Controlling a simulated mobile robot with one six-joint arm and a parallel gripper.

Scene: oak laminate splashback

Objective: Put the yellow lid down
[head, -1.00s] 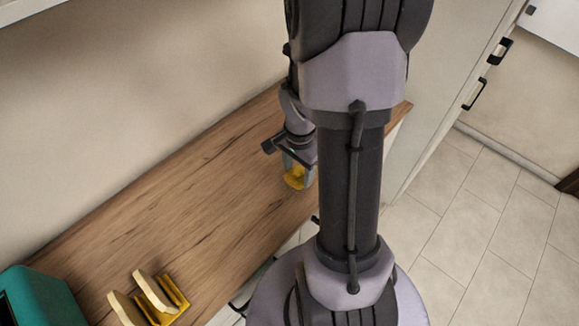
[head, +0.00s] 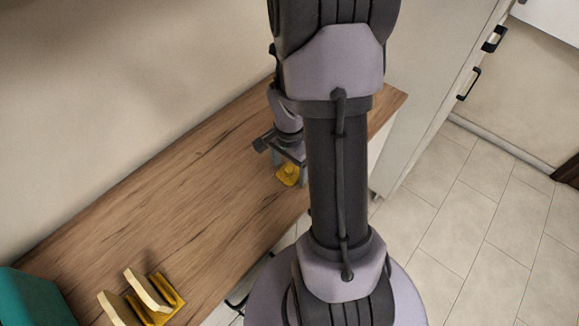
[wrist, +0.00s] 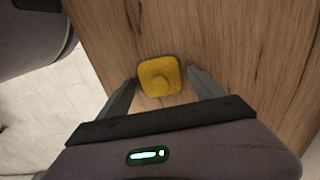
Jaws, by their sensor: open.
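The yellow lid (head: 288,175) rests on the wooden counter near its front edge, partly behind my arm in the head view. My gripper (wrist: 160,84) is open, with one finger on each side of the lid and a gap on both sides. In the head view my gripper (head: 288,170) is just above the lid.
The wooden counter (head: 200,190) is clear between the lid and a yellow rack (head: 160,308) holding cream boards (head: 147,291) at the front left. A teal object (head: 35,300) stands at the left corner. A wall runs behind, and a tall white cabinet stands right.

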